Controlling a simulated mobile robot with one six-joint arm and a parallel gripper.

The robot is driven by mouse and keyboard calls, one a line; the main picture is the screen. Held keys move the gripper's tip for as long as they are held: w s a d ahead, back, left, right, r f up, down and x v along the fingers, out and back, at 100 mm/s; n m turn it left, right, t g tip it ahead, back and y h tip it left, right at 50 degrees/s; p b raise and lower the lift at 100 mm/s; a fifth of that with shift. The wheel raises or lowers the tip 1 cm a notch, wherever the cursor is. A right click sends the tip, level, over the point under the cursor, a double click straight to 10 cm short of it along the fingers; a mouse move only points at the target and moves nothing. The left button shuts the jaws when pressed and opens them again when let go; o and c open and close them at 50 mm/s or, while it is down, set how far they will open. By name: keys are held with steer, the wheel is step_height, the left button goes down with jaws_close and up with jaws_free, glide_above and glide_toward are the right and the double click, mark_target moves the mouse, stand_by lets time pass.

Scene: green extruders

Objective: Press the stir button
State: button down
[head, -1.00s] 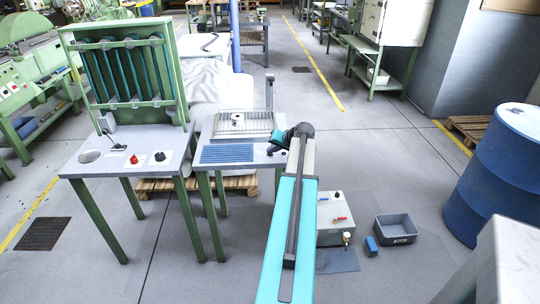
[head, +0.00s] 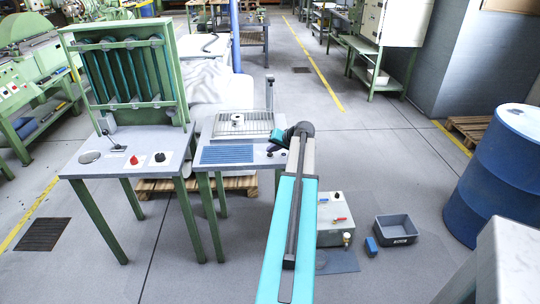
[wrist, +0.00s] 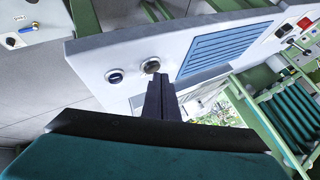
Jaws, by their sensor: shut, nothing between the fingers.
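Two small round dark controls sit on the grey table top: the nearer-to-fingers one (wrist: 151,66) has a metallic rim, the other (wrist: 115,77) lies to its left in the wrist view. I cannot read labels, so I cannot tell which is the stir button. My gripper (wrist: 158,80) has its dark fingers together and empty. Its tips appear just below the first control in the wrist view; contact cannot be told. In the head view my gripper (head: 276,146) is over the right part of the middle table (head: 210,133), and partly hides the controls.
A blue ribbed mat (wrist: 217,43) lies beside the controls. A wire rack (head: 243,122) and post stand behind. The left table carries a red knob (head: 133,160) and a black knob (head: 159,157). A grey box (head: 335,218), a bin (head: 396,229) and a blue drum (head: 508,165) stand right.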

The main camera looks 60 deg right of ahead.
mark_target(272, 155)
steer(key=shift+r+p, duration=1.35)
steer(key=shift+r, duration=1.7)
steer(key=shift+f, duration=0.1)
